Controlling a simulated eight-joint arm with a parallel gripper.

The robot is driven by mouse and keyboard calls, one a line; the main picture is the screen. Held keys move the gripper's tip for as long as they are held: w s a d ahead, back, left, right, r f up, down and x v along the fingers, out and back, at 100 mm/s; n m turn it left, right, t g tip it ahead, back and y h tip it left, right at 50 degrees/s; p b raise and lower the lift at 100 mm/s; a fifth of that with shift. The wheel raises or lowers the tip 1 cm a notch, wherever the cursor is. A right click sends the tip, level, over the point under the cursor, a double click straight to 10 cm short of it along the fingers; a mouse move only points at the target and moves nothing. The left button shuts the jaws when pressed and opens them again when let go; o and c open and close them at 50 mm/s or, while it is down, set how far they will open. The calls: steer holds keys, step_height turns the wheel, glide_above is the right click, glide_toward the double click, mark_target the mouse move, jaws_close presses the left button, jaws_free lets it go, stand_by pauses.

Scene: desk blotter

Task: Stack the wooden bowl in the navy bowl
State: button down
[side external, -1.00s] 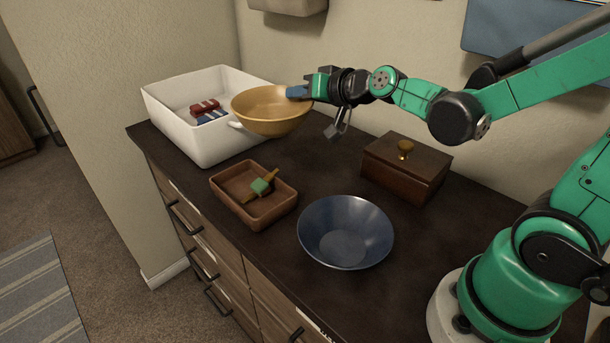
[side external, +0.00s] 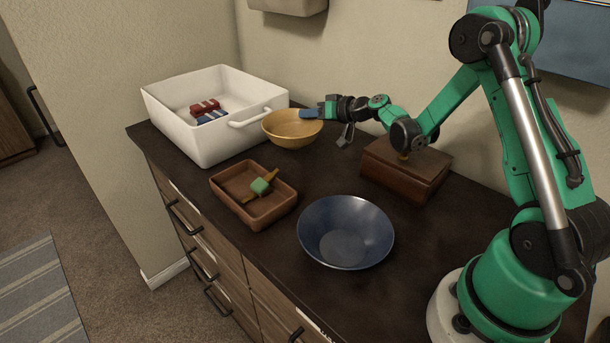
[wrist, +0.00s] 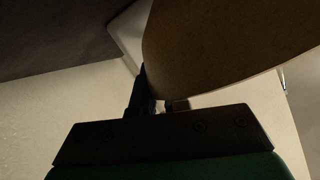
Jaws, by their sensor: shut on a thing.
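The wooden bowl (side external: 290,128) is light tan and sits upright, or nearly so, beside the white bin in the side external view. My gripper (side external: 311,113) is shut on its right rim. Whether the bowl touches the desk top I cannot tell. In the wrist view the wooden bowl (wrist: 225,45) fills the upper right as a dark brown curve, with my gripper (wrist: 158,100) at its edge. The navy bowl (side external: 345,232) stands upright and empty at the front of the dark top, well apart from the wooden bowl.
A white bin (side external: 205,137) holding red and blue things stands at the back left. A brown tray (side external: 248,212) with a green-banded item (side external: 260,186) lies left of the navy bowl. A lidded wooden box (side external: 405,170) stands at the right, beneath my arm. Dark surface between them is clear.

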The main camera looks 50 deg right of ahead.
mark_target(297, 130)
step_height(297, 130, down, 4)
steer(key=shift+w+r, duration=0.1)
steer(key=x, duration=0.4)
steer(key=shift+a+r, duration=0.1)
steer(key=shift+r, duration=0.1)
steer(key=shift+f, duration=0.15)
steer(key=shift+f, duration=0.15)
steer(key=c, duration=0.9)
jaws_free()
